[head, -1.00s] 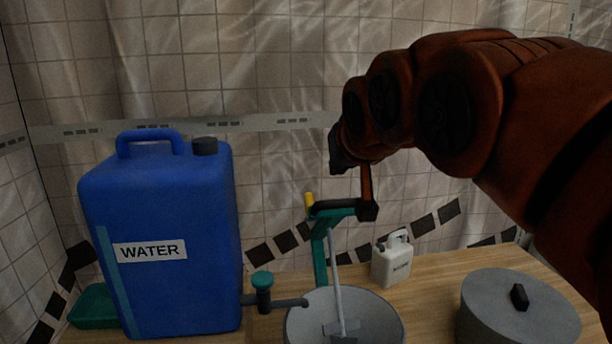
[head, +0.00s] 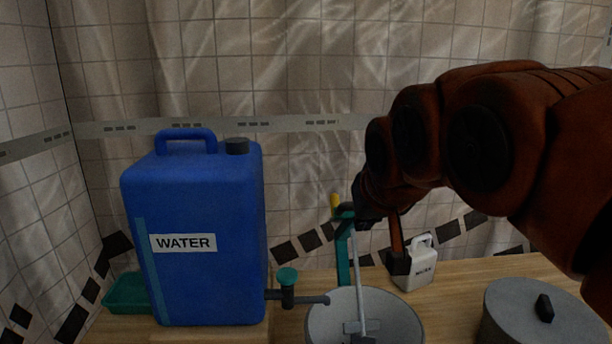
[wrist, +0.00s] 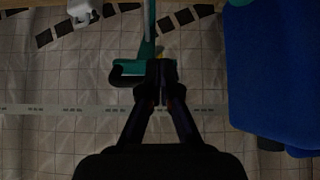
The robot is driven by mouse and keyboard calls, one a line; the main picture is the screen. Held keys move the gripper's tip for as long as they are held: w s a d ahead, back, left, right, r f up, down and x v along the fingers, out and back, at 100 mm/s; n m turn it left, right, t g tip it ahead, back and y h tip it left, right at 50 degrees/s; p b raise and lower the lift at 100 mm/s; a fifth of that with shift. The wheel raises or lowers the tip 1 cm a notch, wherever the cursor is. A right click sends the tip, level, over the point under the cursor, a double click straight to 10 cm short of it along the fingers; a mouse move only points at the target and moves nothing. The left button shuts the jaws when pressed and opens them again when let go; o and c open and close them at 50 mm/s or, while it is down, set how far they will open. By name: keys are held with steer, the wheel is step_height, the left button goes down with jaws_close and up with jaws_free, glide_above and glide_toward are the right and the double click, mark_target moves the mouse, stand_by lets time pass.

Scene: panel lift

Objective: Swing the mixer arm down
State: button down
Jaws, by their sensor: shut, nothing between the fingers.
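The mixer has a green post (head: 343,262) with a yellow knob (head: 335,200) at its top. Its green and black arm, shown in the wrist view (wrist: 127,73), sticks out sideways from the post top. A pale rod (head: 358,270) slants down into a grey bowl (head: 317,325), with a paddle at its foot. My gripper (head: 364,216) is at the post top, in front of the mixer arm and hiding much of it. In the wrist view my shut, empty fingers (wrist: 161,70) overlap the arm's inner end. I cannot tell whether they touch it.
A big blue water can (head: 195,270) with a tap (head: 287,285) stands left of the bowl. A small white jug (head: 423,268) stands behind right, partly covered. A lidded grey pot (head: 530,310) is at the front right. A green tray (head: 125,292) lies far left. A tiled wall closes the back.

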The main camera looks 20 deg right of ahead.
steer(key=s+a+f+g, duration=0.2)
steer(key=s+f+g, duration=0.1)
steer(key=s+f, duration=0.4)
steer(key=s+a+f+n+g+y, duration=0.1)
steer(key=s+a+f+g, duration=0.1)
steer(key=s+f, duration=0.6)
steer(key=s+a+f+n+g, duration=0.1)
steer(key=s+f+g, duration=0.4)
steer(key=f, duration=0.6)
steer(key=shift+s+a+f+y, duration=0.2)
steer(key=shift+s+a+y, duration=0.2)
steer(key=shift+s+a, duration=0.6)
steer(key=shift+s+d, duration=0.15)
steer(key=shift+s, duration=0.15)
